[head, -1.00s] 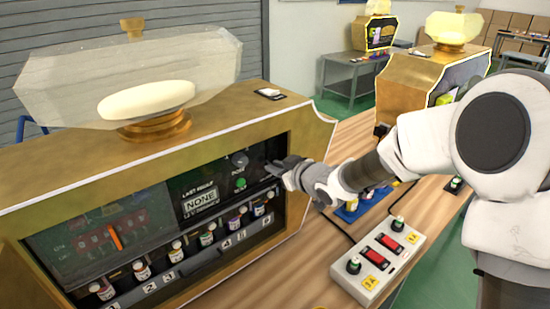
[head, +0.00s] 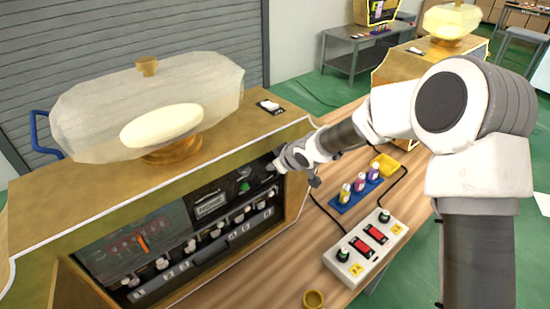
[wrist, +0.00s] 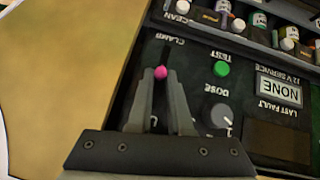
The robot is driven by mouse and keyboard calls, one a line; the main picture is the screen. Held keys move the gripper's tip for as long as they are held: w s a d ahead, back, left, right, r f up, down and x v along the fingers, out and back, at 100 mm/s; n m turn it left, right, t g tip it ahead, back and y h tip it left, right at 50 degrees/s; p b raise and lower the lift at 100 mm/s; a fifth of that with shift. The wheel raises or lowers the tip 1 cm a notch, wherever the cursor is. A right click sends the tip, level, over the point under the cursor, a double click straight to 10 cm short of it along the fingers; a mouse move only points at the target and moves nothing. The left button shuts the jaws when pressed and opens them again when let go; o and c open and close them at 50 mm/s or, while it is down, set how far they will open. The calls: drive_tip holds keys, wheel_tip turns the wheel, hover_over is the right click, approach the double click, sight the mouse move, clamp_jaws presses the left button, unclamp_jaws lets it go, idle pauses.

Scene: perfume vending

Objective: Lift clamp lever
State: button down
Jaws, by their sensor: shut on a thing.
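The clamp lever (wrist: 160,72) shows in the wrist view as a pink knob beside the CLAMP lettering on the dark control panel (wrist: 190,62). My gripper (wrist: 160,82) has its two fingertips on either side of the knob and is shut on it. The rest of the lever is hidden between the fingers. In the head view my gripper (head: 274,166) reaches into the right end of the gold machine's (head: 200,180) open front, and the lever itself is hidden there.
A green TEST button (wrist: 222,69) and a DOSE knob (wrist: 221,115) sit close to the fingers. Small bottles (wrist: 260,20) line a rack beside the panel. A switch box (head: 366,248) and a blue tray (head: 357,193) with bottles stand on the wooden table to the right.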

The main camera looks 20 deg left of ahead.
drive_tip(key=shift+s, duration=0.1)
idle(0.3)
drive_tip(key=c, duration=1)
unclamp_jaws()
drive_tip(key=shift+o, duration=0.2)
drive_tip(key=p+v, duration=0.4)
drive_tip(key=v, duration=1.3)
drive_tip(key=shift+r, duration=0.25)
drive_tip(key=shift+c, duration=0.2)
